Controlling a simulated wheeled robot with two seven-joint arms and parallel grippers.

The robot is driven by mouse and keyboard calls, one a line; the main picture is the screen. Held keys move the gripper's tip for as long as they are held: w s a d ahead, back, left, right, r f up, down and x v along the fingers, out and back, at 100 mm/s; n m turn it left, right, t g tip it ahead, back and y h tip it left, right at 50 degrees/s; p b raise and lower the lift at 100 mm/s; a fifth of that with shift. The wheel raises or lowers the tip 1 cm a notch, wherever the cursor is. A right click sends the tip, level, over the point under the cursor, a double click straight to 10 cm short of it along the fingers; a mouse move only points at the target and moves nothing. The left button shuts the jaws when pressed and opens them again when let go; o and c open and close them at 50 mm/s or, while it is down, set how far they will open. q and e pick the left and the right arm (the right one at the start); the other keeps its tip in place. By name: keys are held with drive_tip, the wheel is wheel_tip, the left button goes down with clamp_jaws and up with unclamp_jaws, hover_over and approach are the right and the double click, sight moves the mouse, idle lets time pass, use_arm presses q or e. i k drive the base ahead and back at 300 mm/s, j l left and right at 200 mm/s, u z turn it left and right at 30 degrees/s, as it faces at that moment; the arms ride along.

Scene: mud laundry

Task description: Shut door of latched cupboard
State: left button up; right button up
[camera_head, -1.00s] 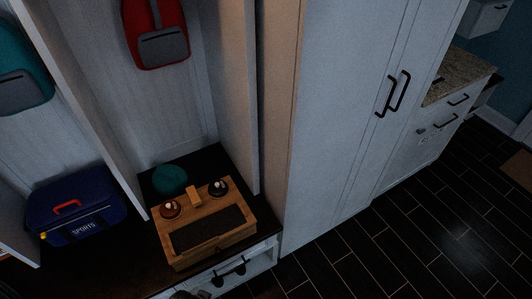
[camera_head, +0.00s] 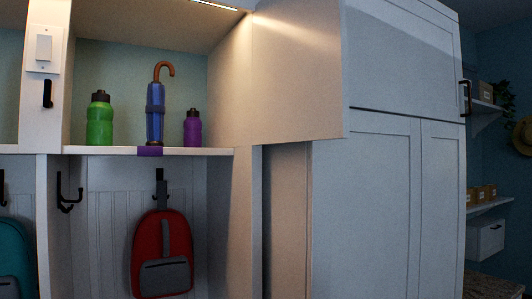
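An upper cupboard compartment (camera_head: 222,60) stands open above the hooks. It holds a green bottle (camera_head: 99,122), a blue umbrella (camera_head: 155,115) with a brown curved handle, and a purple bottle (camera_head: 192,130). A plain pale panel (camera_head: 296,85) juts forward at its right side and overlaps the tall white cupboard. It looks like that compartment's door swung open, though I cannot be sure. The tall white cupboard (camera_head: 385,200) has its panelled fronts shut, as far as they show. A dark handle (camera_head: 466,98) shows at its right edge. Neither of my grippers is in view.
A red backpack (camera_head: 162,255) hangs below the shelf, and a teal bag (camera_head: 14,262) hangs at the far left. A light switch (camera_head: 44,47) is on the left divider. Wall shelves (camera_head: 487,110) and a hat (camera_head: 523,135) are at the right.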

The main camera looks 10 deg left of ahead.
sight(300, 82)
drive_tip(key=i+l+u, duration=0.1)
drive_tip(key=u, duration=0.35)
drive_tip(key=i+l+u, duration=0.1)
drive_tip(key=u, duration=0.35)
drive_tip(key=l+u, duration=0.3)
drive_tip(key=u, duration=0.15)
drive_tip(key=l+u, duration=0.25)
drive_tip(key=l, duration=0.65)
drive_tip(key=l+u, duration=0.25)
drive_tip(key=l, duration=1.1)
